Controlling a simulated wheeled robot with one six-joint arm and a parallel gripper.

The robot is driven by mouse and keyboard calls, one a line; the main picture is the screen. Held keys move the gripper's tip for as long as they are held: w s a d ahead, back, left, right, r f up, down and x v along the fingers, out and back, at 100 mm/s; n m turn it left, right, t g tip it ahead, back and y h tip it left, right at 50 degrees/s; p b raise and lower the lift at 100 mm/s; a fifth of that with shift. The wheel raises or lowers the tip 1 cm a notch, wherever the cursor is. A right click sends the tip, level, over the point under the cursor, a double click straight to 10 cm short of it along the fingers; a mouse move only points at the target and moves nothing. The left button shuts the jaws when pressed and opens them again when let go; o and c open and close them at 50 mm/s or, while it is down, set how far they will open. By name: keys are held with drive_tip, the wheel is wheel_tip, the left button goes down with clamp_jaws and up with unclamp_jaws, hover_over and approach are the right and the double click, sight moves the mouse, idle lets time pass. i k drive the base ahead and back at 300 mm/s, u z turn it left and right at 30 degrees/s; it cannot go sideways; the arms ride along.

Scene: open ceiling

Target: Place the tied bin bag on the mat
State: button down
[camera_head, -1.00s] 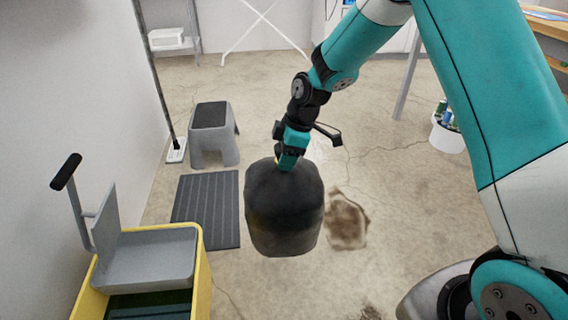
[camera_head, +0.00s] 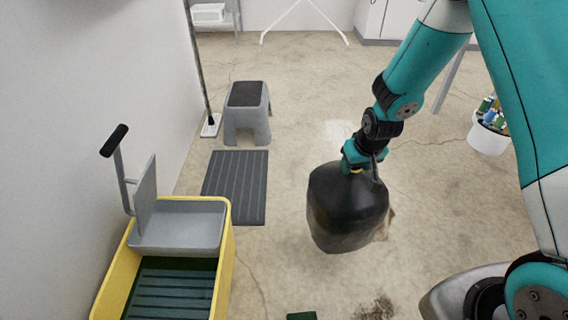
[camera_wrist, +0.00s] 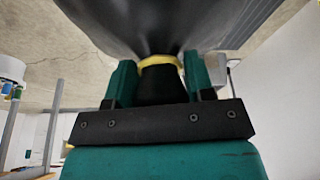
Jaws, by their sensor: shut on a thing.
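The tied bin bag (camera_head: 347,208) is black and full, and hangs from my gripper (camera_head: 362,160) in the head view. In the wrist view my gripper (camera_wrist: 160,85) is shut on the neck of the bag (camera_wrist: 155,25), at its yellow tie. The mat (camera_head: 236,187) is dark grey and ribbed, and lies flat on the floor left of the bag, beyond the yellow bucket. The bag is apart from the mat, with bare floor between them. The bag hides part of a brown stain on the floor.
A yellow mop bucket (camera_head: 226,262) with a grey wringer stands at the lower left, close to the mat. A grey step stool (camera_head: 247,125) stands just behind the mat. A white bin (camera_head: 487,137) with cans is at the right. The floor between bag and mat is clear.

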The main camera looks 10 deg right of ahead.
sight(235, 182)
drive_tip(key=k, duration=1.65)
drive_tip(key=z, duration=0.6)
drive_tip(key=i, duration=4.2)
drive_tip(key=u, duration=1.55)
